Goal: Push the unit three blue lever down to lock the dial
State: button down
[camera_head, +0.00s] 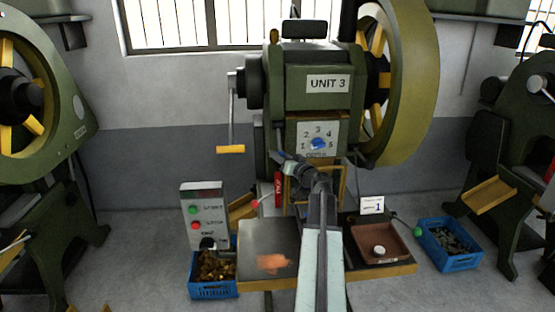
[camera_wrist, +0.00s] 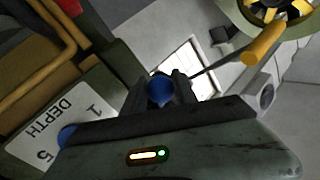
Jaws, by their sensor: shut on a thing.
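The unit 3 press (camera_head: 310,85) stands in the middle of the head view. Its number plate (camera_head: 327,133) carries a blue dial (camera_head: 319,144), which also shows in the wrist view (camera_wrist: 68,134), beside the word DEPTH. In the wrist view, the round blue knob of the lever (camera_wrist: 160,90) sits between the two dark fingers of my gripper (camera_wrist: 158,80), which is shut on it. In the head view, my gripper (camera_head: 283,158) is at the lower left of the dial plate. The knob is hard to make out there, and the lever's shaft is hidden.
A crank with a yellow handle (camera_head: 230,149) hangs left of the press. A control box (camera_head: 205,215) with green and red buttons stands at lower left. A blue bin (camera_head: 448,243) is at right. A brown tray (camera_head: 379,244) lies on the bench.

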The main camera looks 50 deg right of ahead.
jog(key=w+d+f+b, duration=0.4)
jog(key=w+d, duration=0.1)
jog(key=shift+w+f, duration=0.2)
jog(key=shift+f, duration=0.2)
dwell(0.4)
jog(key=c, duration=1)
grip_release()
jog(key=shift+a, duration=0.1)
jog(key=s+a, duration=0.1)
jog(key=s, duration=0.6)
jog(key=shift+s+a, duration=0.2)
jog(key=shift+s, duration=0.1)
